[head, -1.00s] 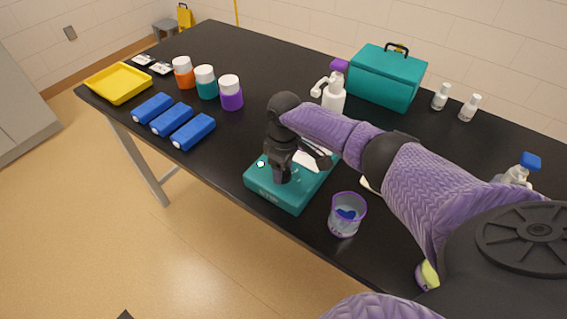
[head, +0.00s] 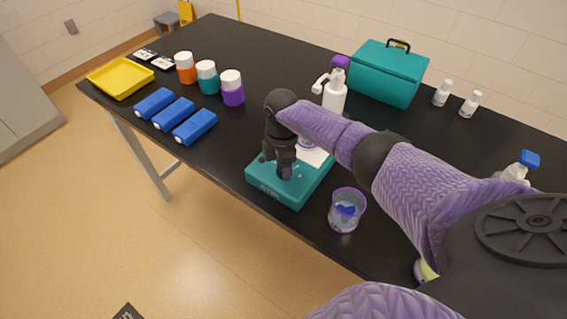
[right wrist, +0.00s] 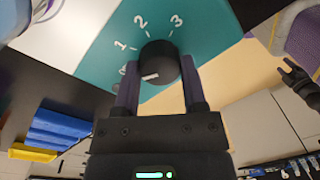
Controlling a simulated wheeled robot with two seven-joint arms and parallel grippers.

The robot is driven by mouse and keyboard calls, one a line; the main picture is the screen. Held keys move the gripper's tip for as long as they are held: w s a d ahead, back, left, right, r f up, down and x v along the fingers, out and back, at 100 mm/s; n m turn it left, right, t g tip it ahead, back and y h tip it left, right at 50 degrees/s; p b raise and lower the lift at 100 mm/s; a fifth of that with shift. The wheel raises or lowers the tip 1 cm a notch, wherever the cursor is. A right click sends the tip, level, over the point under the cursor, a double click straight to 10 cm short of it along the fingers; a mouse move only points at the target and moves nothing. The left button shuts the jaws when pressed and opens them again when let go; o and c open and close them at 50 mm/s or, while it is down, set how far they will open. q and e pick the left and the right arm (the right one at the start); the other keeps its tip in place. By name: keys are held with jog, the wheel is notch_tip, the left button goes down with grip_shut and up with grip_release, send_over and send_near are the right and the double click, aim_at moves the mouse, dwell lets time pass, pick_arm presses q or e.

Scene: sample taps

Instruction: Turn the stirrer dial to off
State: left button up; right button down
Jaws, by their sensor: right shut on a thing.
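The teal stirrer (head: 297,194) sits at the near edge of the black table. Its black dial (right wrist: 160,55) shows in the right wrist view, with 1, 2 and 3 printed around it. The dial's white pointer mark is at its lower left, near a lowest marking partly hidden by a finger. My right gripper (right wrist: 158,82) is shut on the dial, a finger on each side; in the head view my right gripper (head: 282,172) covers the dial. My left gripper (right wrist: 287,67) shows small at the right of the wrist view, its prongs apart.
A clear purple-rimmed cup (head: 346,212) with blue contents stands close right of the stirrer. A white spray bottle (head: 334,97) and a teal case (head: 385,80) stand behind. Blue blocks (head: 174,113), capped jars (head: 207,82) and a yellow tray (head: 121,82) are at the left.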

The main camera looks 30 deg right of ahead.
jog(key=shift+n, duration=0.5)
jog(key=c, duration=0.6)
grip_release()
jog(key=o, duration=0.5)
jog(key=shift+c, duration=0.2)
notch_tip(320, 180, up, 10)
jog(key=p, duration=0.3)
jog(key=shift+w, duration=0.3)
